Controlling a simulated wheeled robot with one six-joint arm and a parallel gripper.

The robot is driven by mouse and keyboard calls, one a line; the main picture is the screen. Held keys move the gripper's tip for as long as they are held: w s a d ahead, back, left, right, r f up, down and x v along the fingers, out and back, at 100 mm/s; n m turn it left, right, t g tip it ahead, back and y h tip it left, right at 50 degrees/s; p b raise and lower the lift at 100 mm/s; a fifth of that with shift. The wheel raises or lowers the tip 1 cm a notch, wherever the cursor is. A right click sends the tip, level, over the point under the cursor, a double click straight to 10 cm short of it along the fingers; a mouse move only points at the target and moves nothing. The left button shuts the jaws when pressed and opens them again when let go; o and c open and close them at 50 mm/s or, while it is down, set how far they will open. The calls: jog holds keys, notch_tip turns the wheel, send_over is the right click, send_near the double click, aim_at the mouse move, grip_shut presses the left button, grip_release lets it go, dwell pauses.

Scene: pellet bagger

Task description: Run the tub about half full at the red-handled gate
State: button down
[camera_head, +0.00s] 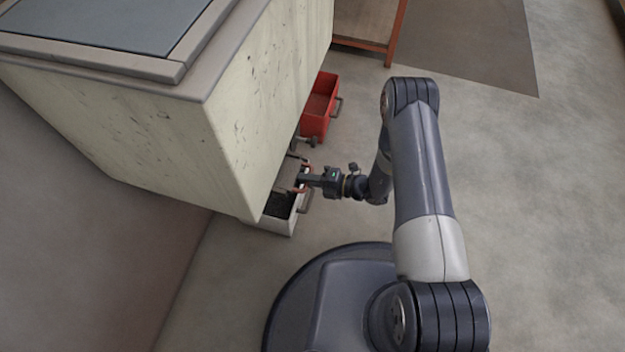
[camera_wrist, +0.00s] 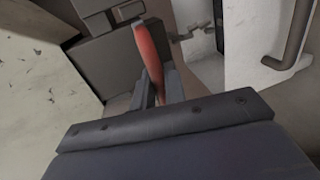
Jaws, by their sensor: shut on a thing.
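My gripper (camera_head: 304,180) is beside the pale bagger (camera_head: 160,125), near its lower edge, and is shut on the red gate handle (camera_wrist: 150,52). In the wrist view the handle rises from between the fingers of my gripper (camera_wrist: 162,88). A pale tub (camera_head: 272,229) with a side handle stands on the floor under the bagger's edge, just below my gripper. Dark material shows inside the tub, but its level cannot be told. In the wrist view the tub's wall (camera_wrist: 245,55) is at upper right. The outlet is hidden.
A red tub (camera_head: 319,108) with a handle stands on the floor farther along the bagger. Another gate handle (camera_head: 308,142) sticks out near it. An orange-framed table (camera_head: 370,42) stands beyond. The floor to the right is clear.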

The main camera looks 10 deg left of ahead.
jog(key=shift+r+x, duration=0.25)
jog(key=shift+x, duration=0.95)
jog(key=c, duration=1.6)
grip_release()
jog(key=shift+a, duration=0.2)
jog(key=shift+o, duration=0.2)
jog(key=shift+d, duration=0.1)
jog(key=w+p+v, duration=0.1)
jog(key=p+v, duration=0.1)
jog(key=v, duration=0.8)
jog(key=shift+s+d, duration=0.35)
jog(key=shift+s, duration=0.1)
jog(key=shift+r, duration=0.15)
